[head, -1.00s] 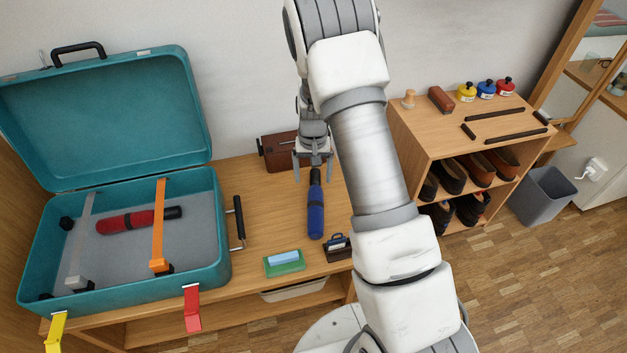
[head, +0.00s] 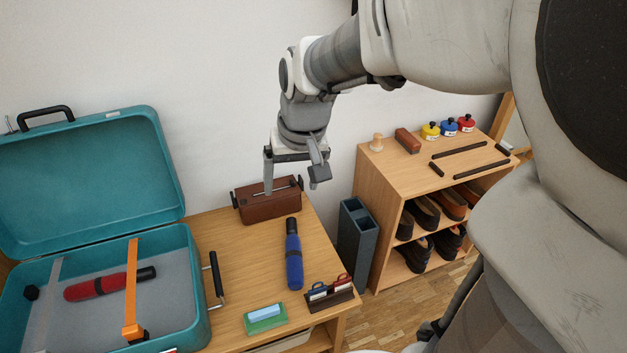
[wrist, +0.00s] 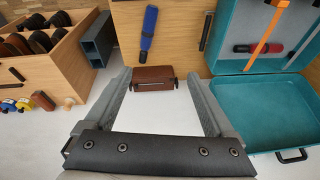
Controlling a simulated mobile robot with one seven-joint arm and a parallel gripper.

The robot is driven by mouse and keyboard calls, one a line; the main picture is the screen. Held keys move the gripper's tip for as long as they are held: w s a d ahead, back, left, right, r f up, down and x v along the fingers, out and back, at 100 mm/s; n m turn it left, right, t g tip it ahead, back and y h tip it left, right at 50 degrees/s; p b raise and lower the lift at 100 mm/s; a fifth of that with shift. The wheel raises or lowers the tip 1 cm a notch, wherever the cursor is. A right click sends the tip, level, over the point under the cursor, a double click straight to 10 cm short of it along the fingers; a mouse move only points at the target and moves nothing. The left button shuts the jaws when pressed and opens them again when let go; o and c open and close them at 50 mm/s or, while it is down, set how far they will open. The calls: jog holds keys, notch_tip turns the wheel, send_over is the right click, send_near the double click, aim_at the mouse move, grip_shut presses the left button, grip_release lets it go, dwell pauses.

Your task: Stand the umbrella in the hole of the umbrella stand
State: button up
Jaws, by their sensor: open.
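A blue folded umbrella (head: 293,262) with a black handle lies on the wooden table, handle toward the wall; it also shows in the wrist view (wrist: 148,30). A red folded umbrella (head: 98,287) with a black handle lies in the open teal suitcase. The umbrella stand (head: 366,245), a dark blue-grey box with openings on top, stands on the floor between table and shoe shelf; it also shows in the wrist view (wrist: 97,42). My gripper (head: 294,176) is open and empty, above the back of the table near the brown box, apart from both umbrellas. It shows open in the wrist view (wrist: 160,82).
A brown box (head: 268,205) sits at the back of the table. The teal suitcase (head: 190,245) fills the left. The shoe shelf (head: 385,162) bears several small items.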

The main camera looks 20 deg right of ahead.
jog(key=s+r+n+t, duration=0.1)
jog(key=s+r, duration=0.4)
jog(key=s, duration=0.9)
jog(key=shift+r+t+h, duration=0.2)
jog(key=shift+t+h, duration=0.1)
jog(key=shift+t, duration=0.4)
jog(key=shift+s+r, duration=0.1)
